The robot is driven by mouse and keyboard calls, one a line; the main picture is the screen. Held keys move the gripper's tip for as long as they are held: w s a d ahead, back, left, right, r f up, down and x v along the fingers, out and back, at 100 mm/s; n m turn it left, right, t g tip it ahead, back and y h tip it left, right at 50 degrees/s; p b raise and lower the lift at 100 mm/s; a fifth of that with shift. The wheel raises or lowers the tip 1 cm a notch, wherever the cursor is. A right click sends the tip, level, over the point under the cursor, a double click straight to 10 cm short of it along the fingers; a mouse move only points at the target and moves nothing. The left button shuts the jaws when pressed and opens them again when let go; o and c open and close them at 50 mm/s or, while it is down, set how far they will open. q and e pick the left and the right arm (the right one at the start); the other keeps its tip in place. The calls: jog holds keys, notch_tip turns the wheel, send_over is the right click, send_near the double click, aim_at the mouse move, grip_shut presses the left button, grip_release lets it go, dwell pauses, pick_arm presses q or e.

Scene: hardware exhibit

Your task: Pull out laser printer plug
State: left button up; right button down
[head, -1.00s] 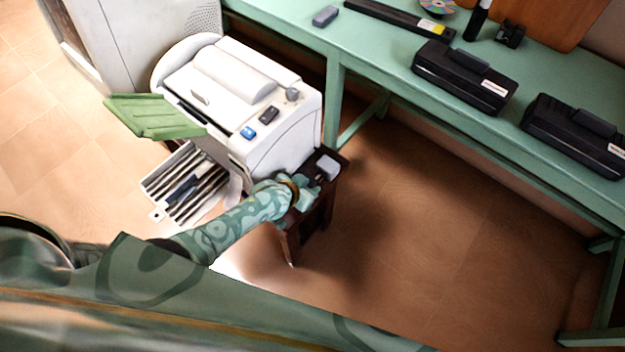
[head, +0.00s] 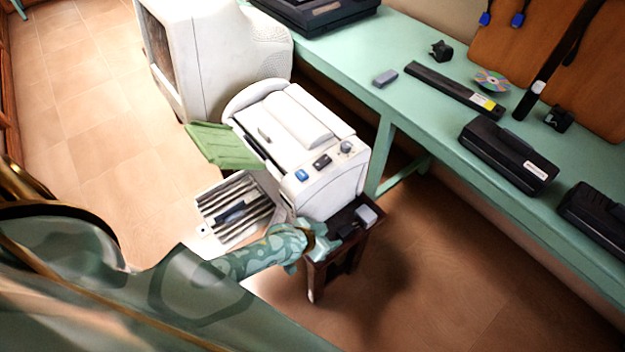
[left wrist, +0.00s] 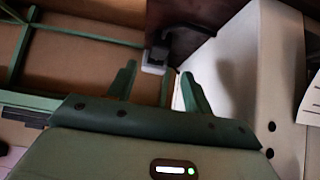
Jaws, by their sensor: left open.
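The white laser printer (head: 315,165) stands in the middle of the head view, on or against a small dark wooden stand (head: 316,276). A black plug (head: 344,229) and a pale grey block (head: 366,214) sit on the stand's top beside the printer. In the left wrist view, the black plug (left wrist: 159,49) adjoins the whitish block (left wrist: 153,68), just beyond the fingertips. My left gripper (head: 328,243) is at the near edge of the stand's top. In the left wrist view my left gripper (left wrist: 160,82) is open, its fingers apart with nothing held. My right gripper is not in view.
A green table (head: 415,128) runs along the right, holding black devices, a disc and a grey block. A large white monitor-like casing (head: 215,60) stands behind the printer. The printer's green tray (head: 222,146) sticks out left. Tiled floor is open right of the stand.

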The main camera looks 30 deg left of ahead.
pick_arm(q)
jog(key=p+v, duration=0.2)
jog(key=v, duration=0.4)
jog(key=shift+s, duration=0.25)
jog(key=shift+a+r, duration=0.1)
jog(key=shift+a, duration=0.05)
jog(key=s+a+f+g+y, duration=0.1)
jog(key=s+a+f+g, duration=0.15)
jog(key=s+f, duration=0.5)
jog(key=s+a+f+g+y, duration=0.1)
jog(key=s+a+f, duration=0.3)
jog(key=s+f, duration=0.3)
jog(key=s+d+f+g, duration=0.1)
jog(key=s+f+g, duration=0.1)
jog(key=s, duration=0.9)
jog(key=s+f+g+y, duration=0.1)
jog(key=s+f+g, duration=0.1)
jog(key=s, duration=0.9)
jog(key=shift+s+d, duration=0.3)
jog(key=shift+d, duration=0.05)
